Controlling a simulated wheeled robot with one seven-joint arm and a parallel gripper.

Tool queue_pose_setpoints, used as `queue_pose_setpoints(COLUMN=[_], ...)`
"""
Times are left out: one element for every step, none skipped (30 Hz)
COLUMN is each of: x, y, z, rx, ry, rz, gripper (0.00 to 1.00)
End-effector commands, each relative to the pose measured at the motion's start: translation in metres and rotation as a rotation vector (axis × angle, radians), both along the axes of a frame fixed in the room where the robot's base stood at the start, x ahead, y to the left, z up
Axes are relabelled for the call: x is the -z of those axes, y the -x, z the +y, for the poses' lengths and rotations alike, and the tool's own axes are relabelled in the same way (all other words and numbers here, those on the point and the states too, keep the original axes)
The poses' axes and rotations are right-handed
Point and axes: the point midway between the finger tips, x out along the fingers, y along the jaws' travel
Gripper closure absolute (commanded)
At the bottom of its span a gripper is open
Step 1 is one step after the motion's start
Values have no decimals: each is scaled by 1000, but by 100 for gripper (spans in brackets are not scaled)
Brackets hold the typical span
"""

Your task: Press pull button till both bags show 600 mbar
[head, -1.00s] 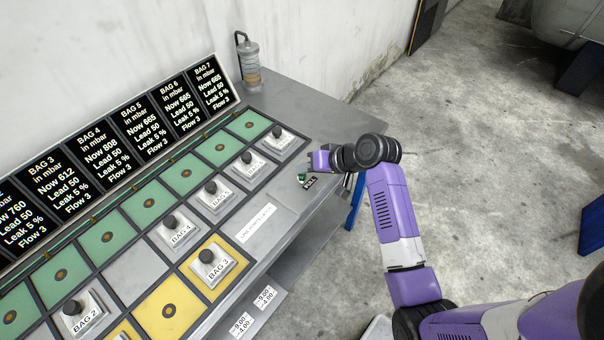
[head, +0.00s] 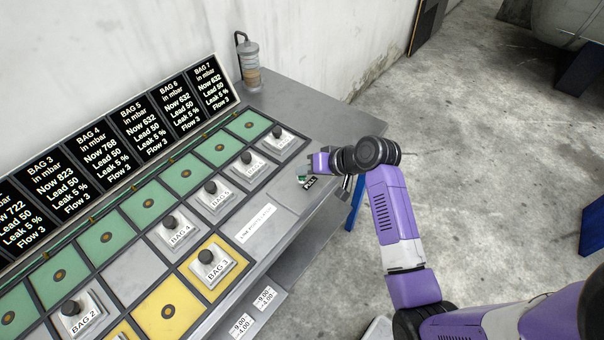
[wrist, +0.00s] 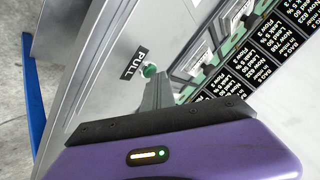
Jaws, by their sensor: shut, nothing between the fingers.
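The green pull button (wrist: 149,71) sits beside a black PULL label (wrist: 134,63) on the grey bench; the button (head: 302,178) also shows at the bench's right end in the head view. My gripper (wrist: 154,83) is shut and empty, its tips right at the button. I cannot tell whether they touch it. The fingers are mostly hidden in the head view. The display panel (head: 122,150) appears to read Bag 2 722, Bag 3 823, Bag 4 768, and Bags 5, 6 and 7 632 mbar.
Black knobs on labelled plates, such as the Bag 3 knob (head: 207,256), stand along the bench. Green and yellow squares lie around them. A clear cylinder (head: 251,65) stands at the back corner. Open floor lies to the right.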

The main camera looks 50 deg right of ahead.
Motion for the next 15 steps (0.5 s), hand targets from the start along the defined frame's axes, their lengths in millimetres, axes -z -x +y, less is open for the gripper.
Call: queue_pose_setpoints(x=[1,1,0,0,-1,-3,-5,-6,-8,-10,-12,-14,-16,-17,-19], y=[1,0,1,0,1,1,1,1,1,1,1,1,1,1,1], z=[1,1,1,1,1,1,1,1,1,1,1,1,1,1,1], rx=[-2,-2,-2,-1,-2,-1,-1,-1,-1,-1,-1,-1,0,0,0], ry=[-1,-1,-1,-2,-1,-2,-2,-2,-2,-2,-2,-2,-1,-1,-1], rz=[2,2,2,2,2,3,3,3,4,3,4,4,3,3,3], gripper=[100,100,100,100,100,100,100,100,100,100,100,100,100,100,100])
